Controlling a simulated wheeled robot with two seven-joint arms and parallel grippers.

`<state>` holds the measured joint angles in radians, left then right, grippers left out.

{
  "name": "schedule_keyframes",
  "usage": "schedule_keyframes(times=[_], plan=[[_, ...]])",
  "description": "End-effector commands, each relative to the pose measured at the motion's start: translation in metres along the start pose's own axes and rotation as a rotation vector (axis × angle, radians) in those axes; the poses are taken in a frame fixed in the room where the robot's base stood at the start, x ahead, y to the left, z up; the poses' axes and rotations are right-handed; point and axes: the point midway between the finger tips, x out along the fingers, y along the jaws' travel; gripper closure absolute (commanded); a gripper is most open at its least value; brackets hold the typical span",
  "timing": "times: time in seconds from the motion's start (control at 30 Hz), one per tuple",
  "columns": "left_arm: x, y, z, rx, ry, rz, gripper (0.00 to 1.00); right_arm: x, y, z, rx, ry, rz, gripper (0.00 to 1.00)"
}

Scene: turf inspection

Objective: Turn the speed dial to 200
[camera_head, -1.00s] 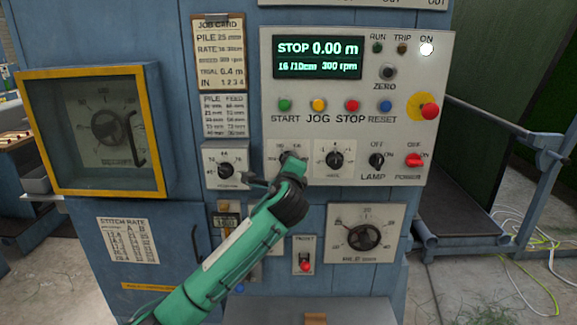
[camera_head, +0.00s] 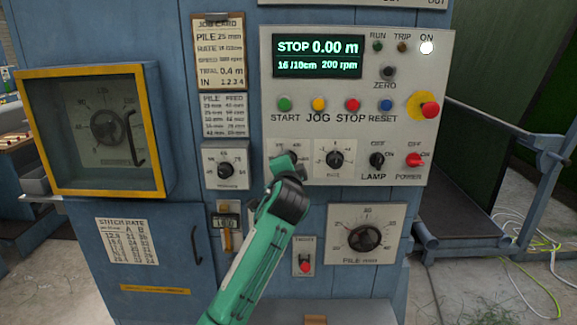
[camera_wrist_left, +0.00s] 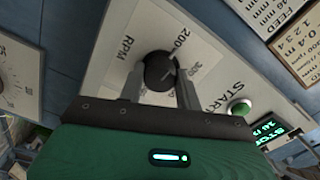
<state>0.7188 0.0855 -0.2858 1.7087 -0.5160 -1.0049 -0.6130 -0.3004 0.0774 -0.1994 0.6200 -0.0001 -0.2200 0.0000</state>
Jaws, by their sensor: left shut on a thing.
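The speed dial is a black round knob (camera_wrist_left: 160,70) on a white plate marked RPM, with 200 and 300 readable in the left wrist view. My left gripper (camera_wrist_left: 161,90) has one finger on each side of the knob and is shut on it. In the head view my left gripper (camera_head: 284,164) covers most of the dial, below the START and JOG buttons. The green-lit display (camera_head: 318,57) reads STOP, 0.00 m, 16/10cm and 200 rpm. My right gripper is not in view.
Close right of my gripper are the rate knob (camera_head: 335,160), the lamp switch (camera_head: 377,159) and the red power switch (camera_head: 414,160). A feed knob (camera_head: 225,169) is to the left. The red emergency button (camera_head: 430,110) stands out at the panel's right edge.

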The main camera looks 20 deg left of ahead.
Motion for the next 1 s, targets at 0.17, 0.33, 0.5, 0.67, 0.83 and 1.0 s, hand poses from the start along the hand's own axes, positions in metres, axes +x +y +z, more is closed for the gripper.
schedule_keyframes(times=[0.17,0.33,0.5,0.67,0.83,1.0], plan=[[0.0,0.0028,0.0007,-0.063,-0.001,0.004,0.89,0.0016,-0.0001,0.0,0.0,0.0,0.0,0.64],[0.0,0.0026,0.0008,-0.093,-0.002,0.004,0.89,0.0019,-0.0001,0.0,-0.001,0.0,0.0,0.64],[0.0001,0.0026,0.0008,-0.101,-0.002,0.004,0.89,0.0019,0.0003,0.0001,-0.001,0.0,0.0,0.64],[0.0001,0.0027,0.0008,-0.1,-0.002,0.005,0.89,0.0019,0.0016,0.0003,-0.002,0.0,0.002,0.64],[0.0001,0.0028,0.0007,-0.1,-0.002,0.005,0.54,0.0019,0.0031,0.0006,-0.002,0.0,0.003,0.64],[0.0,0.0017,0.0004,-0.099,-0.001,0.003,0.44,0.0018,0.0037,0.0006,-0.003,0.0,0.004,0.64]])
